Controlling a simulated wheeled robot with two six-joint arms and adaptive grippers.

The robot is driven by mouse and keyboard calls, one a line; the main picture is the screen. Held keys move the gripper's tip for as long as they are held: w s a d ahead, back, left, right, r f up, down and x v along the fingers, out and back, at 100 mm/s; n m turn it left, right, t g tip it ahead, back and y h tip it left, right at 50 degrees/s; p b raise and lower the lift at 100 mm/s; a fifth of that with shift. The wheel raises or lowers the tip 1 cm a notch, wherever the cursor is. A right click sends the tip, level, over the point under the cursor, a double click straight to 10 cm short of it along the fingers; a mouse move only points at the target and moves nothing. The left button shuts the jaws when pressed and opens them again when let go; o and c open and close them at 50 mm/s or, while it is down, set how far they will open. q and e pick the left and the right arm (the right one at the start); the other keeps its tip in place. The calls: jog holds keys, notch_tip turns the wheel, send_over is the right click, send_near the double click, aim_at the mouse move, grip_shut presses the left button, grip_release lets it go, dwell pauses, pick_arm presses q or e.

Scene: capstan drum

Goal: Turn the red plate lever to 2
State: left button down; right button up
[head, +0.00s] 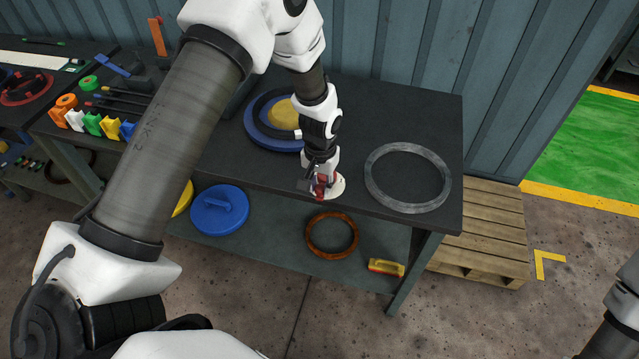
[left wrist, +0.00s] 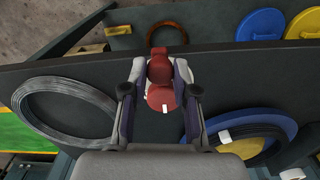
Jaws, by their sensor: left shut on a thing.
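The red plate lever (head: 321,186) sits at the front edge of the dark workbench, over a pale round plate (head: 338,184). My left gripper (head: 319,179) reaches down onto it from above and covers much of it in the head view. In the left wrist view the red lever (left wrist: 160,72) shows as two rounded red parts with a small white mark. The fingers of my left gripper (left wrist: 160,78) lie on either side of it, shut on it. No scale numbers can be read. My right gripper is out of view.
A grey ring (head: 371,184) lies on the bench to the right of the lever. A blue and yellow drum (head: 262,131) is behind it to the left. A blue lid (head: 219,222) and a rust-brown ring (head: 311,246) are on the lower shelf. A wooden pallet (head: 490,235) stands at the right.

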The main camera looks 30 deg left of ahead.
pick_arm(q)
jog(key=shift+w, duration=0.1)
jog(key=c, duration=0.9)
grip_release()
notch_tip(320, 180, up, 12)
